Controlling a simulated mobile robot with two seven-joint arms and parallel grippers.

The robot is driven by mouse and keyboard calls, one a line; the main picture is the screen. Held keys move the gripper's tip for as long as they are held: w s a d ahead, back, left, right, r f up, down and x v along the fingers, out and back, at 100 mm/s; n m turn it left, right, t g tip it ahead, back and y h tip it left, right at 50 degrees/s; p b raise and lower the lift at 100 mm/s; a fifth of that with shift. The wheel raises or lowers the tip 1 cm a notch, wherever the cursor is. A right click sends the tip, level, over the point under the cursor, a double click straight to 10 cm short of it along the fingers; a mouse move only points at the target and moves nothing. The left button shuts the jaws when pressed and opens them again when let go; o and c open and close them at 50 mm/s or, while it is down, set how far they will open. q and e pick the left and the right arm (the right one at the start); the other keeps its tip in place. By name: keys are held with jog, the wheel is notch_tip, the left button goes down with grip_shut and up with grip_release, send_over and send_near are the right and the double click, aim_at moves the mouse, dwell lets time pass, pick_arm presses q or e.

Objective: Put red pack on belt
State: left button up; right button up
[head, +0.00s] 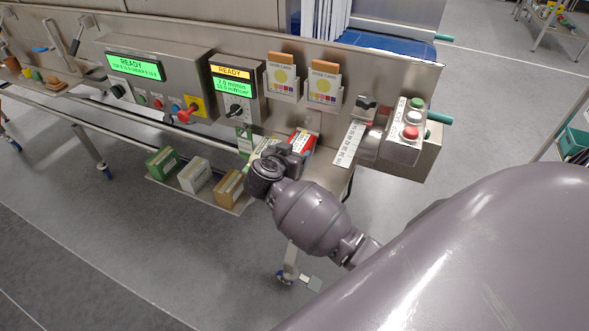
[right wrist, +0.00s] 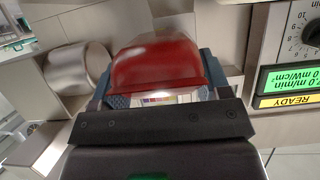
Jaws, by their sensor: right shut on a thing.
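The red pack (head: 303,141) shows beside my right gripper in the head view, in front of the steel panel and above the lower shelf. My right gripper (head: 294,152) hides part of it. In the right wrist view the red pack (right wrist: 157,63) sits between the two blue-grey fingers of the right gripper (right wrist: 155,90), which is shut on it. A blue belt-like surface (head: 390,46) lies behind the panel at the upper right, beside white hanging strips. My left gripper is not in view.
A green pack (head: 162,162), a white pack (head: 195,175) and a brown pack (head: 229,187) stand on the low shelf. The panel carries a display box (head: 233,88), card holders (head: 324,85) and a button box (head: 408,130). A steel cylinder (right wrist: 77,68) is near the gripper.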

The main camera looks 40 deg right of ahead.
jog(key=shift+f+b, duration=0.4)
jog(key=shift+f, duration=2.55)
jog(key=shift+f, duration=0.15)
jog(key=o, duration=1.4)
